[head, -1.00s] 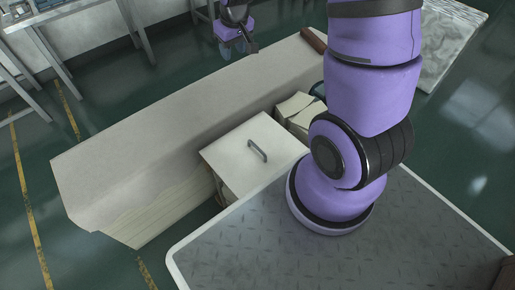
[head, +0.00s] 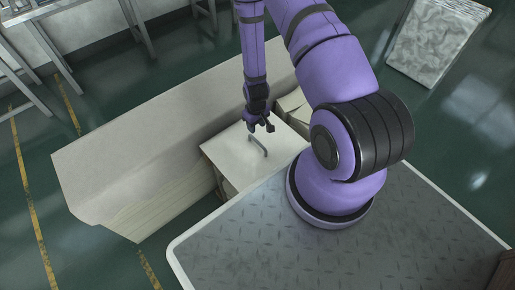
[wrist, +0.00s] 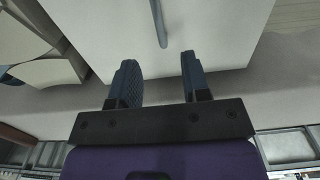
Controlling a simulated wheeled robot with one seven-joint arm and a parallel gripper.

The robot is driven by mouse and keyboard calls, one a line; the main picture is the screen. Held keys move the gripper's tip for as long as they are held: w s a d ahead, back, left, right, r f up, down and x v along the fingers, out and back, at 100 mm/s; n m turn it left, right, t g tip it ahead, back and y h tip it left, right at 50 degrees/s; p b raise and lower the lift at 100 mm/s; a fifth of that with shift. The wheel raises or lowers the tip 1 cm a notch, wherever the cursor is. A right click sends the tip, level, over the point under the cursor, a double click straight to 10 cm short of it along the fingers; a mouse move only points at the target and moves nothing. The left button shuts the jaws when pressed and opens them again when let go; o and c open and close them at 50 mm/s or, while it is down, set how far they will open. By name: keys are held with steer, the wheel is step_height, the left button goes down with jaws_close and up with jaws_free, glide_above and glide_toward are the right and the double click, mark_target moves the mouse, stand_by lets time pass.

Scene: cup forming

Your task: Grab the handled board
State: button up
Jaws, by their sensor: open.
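The handled board (head: 235,163) is a pale, flat, square panel lying on top of a box-like stack beside the long beige block. Its grey bar handle (head: 257,145) stands up from its top face. In the wrist view the board (wrist: 215,35) fills the upper middle, and the handle (wrist: 159,22) runs down from the top edge. My gripper (head: 261,127) is just above the board, near the far end of the handle. In the wrist view my gripper (wrist: 160,75) is open, with two dark fingers apart and nothing between them; the handle's end shows just beyond the fingertips.
A long beige block (head: 150,140) stands behind the board. Smaller pale boxes (head: 291,104) sit right of the board, partly hidden by my arm. A metal-wrapped slab (head: 435,40) is at the upper right. Green floor (head: 110,95) is open on the left.

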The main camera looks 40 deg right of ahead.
mark_target(258, 142)
steer(key=shift+s+f, duration=0.3)
steer(key=shift+f, duration=0.55)
steer(key=shift+d+f, duration=0.15)
steer(key=shift+f, duration=4.85)
jaws_close()
